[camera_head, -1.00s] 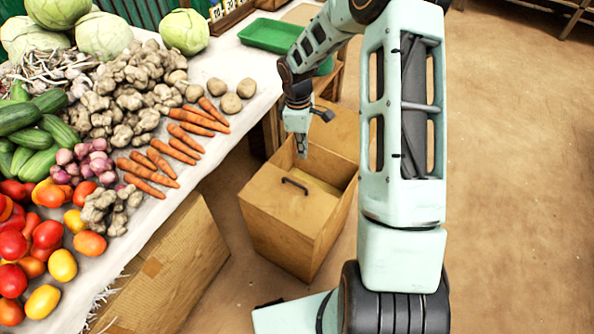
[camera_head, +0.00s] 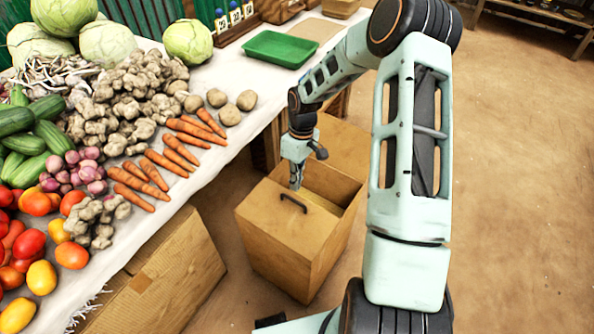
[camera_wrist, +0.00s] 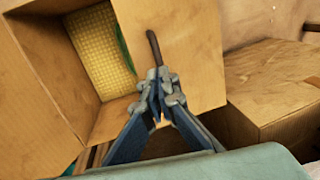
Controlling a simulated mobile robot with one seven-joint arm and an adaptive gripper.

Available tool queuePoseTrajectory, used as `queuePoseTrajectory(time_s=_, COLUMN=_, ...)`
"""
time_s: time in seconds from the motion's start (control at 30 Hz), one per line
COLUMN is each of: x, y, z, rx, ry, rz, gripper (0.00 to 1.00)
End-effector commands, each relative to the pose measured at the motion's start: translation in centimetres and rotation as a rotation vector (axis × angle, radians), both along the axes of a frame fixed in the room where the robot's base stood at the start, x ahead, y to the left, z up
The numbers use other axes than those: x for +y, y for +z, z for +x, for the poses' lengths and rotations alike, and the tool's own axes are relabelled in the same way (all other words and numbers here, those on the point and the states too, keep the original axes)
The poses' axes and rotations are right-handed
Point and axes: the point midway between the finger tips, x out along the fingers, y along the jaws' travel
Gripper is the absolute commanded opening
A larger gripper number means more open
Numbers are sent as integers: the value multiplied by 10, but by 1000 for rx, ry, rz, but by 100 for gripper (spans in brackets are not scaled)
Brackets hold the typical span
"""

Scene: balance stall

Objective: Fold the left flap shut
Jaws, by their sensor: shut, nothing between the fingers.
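A cardboard box (camera_head: 280,251) stands on the floor beside the stall table. Its left flap (camera_head: 277,219), with a dark handle (camera_head: 293,203), lies over the left part of the opening and looks about level; I cannot tell if it is flush. The right part is open. The wrist view shows a yellow textured surface (camera_wrist: 102,48) inside and the flap's handle (camera_wrist: 154,47) just ahead of the fingertips. My gripper (camera_head: 297,187) is shut and empty, pointing down by the flap's inner edge, close to the handle. I cannot tell whether it touches the flap.
The stall table (camera_head: 232,148) on the left holds carrots, ginger, tomatoes and other vegetables, and a green tray (camera_head: 281,48). Another cardboard box (camera_head: 175,278) stands under the table edge. More cardboard (camera_head: 345,147) is behind the open box. The floor to the right is clear.

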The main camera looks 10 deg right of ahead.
Motion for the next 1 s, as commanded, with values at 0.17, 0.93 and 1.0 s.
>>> queuePoseTrajectory(time_s=0.17, x=4, y=-29, z=-4, rx=2, ry=2, rz=1, gripper=0)
queuePoseTrajectory(time_s=0.93, x=3, y=-59, z=-4, rx=1, ry=2, rz=0, gripper=0)
queuePoseTrajectory(time_s=1.0, x=3, y=-59, z=-4, rx=1, ry=2, rz=0, gripper=0)
